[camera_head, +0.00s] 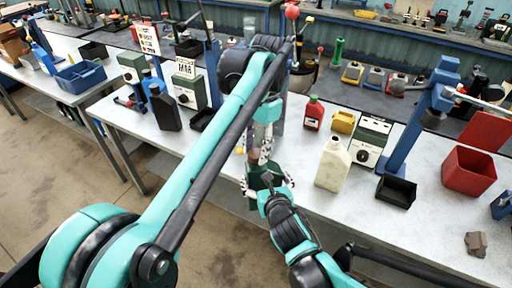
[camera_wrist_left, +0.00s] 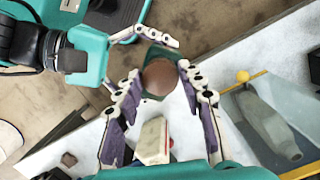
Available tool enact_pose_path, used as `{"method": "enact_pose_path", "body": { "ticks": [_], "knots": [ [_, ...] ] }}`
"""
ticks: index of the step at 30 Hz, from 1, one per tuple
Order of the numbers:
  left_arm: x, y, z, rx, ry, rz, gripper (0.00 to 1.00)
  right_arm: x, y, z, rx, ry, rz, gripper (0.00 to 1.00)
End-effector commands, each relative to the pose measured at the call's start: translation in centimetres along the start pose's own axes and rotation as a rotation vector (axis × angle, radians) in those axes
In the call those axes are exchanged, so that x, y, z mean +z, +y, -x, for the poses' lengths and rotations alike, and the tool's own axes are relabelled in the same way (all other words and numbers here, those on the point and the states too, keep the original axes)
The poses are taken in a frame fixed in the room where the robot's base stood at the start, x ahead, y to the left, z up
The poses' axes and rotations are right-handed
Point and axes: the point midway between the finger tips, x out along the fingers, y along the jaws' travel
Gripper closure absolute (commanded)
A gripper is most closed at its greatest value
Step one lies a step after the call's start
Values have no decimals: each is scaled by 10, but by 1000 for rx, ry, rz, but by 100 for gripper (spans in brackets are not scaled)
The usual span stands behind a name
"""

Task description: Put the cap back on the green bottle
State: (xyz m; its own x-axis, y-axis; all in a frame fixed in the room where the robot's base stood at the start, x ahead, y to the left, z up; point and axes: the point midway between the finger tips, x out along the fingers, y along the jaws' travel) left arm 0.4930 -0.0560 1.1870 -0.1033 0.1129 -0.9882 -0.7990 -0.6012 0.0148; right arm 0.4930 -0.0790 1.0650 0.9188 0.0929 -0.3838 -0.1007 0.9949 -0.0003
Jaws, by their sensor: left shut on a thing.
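The green bottle (camera_head: 266,178) is near the front edge of the table in the head view, held between the fingers of my right gripper (camera_head: 268,186). My left gripper (camera_head: 259,148) is directly above it, pointing down. In the left wrist view, the left fingertips (camera_wrist_left: 160,72) are closed around a round brown cap (camera_wrist_left: 158,80). Part of the green bottle (camera_wrist_left: 146,54) shows behind the cap there. The cap lines up over the bottle's top, but its underside is hidden, so I cannot tell whether it touches the neck.
A cream jug (camera_head: 332,166) and a red bottle (camera_head: 313,112) stand right of the grippers. A black tray (camera_head: 396,191) and a red bin (camera_head: 469,172) are farther right. A black bottle (camera_head: 165,110) stands to the left.

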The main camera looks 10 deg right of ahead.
Motion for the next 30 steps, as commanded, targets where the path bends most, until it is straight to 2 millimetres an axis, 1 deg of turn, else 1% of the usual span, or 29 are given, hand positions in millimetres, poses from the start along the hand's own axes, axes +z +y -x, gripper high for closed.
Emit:
{"method": "enact_pose_path", "body": {
  "ticks": [1,6,21,24,27,30],
  "knots": [
    [0,1,0,-19,-2,-113,73,1,0,0,1,-2,0,92],
    [1,1,0,-86,-5,-552,73,1,0,0,1,-2,0,92],
    [2,-1,-1,-274,-17,-1792,73,0,0,0,0,-1,0,92],
    [1,-1,-1,-306,-18,-2002,73,0,0,0,0,-1,0,92],
    [1,-1,-1,-328,-21,-2157,73,0,0,0,0,-1,0,92],
    [0,-1,-1,-343,-22,-2246,73,0,0,0,0,-1,0,92]
  ]
}}
